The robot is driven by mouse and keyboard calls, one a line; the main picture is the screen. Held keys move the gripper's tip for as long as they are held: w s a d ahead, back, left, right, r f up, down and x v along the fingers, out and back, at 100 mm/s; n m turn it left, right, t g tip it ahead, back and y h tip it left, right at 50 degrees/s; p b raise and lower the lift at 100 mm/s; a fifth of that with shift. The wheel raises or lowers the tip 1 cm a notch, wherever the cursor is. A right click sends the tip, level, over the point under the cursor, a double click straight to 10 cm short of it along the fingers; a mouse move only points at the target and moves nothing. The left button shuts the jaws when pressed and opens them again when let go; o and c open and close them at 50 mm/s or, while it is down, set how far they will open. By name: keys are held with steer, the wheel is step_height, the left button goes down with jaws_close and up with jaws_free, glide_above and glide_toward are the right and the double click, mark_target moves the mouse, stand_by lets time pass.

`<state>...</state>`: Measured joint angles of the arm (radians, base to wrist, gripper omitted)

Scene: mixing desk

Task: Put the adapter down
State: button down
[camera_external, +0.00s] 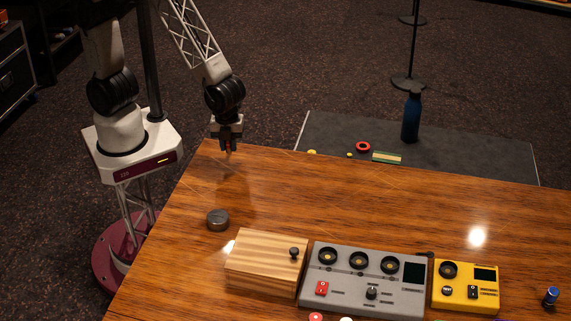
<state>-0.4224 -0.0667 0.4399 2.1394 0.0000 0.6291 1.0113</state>
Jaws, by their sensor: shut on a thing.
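My gripper (228,150) points down above the far left part of the wooden table (400,205), near its far edge. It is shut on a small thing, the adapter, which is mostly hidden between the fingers. Its shape and exact colour are too small to make out; an orange-brown tint shows at the fingertips. The gripper appears to be a little above the tabletop, but the exact height cannot be told.
A grey round knob-like piece (217,221) and a wooden box (265,262) lie nearer on the left. A grey mixer (365,280), a yellow unit (466,286) and a blue-topped piece (550,297) stand along the front. The middle and far right tabletop is clear.

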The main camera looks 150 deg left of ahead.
steer(key=shift+w, duration=0.1)
glide_above(271, 184)
steer(key=shift+f, duration=0.75)
stand_by(0.4)
steer(key=shift+f, duration=0.15)
steer(key=shift+f, duration=1.6)
steer(key=shift+f, duration=0.15)
steer(key=c, duration=1)
jaws_free()
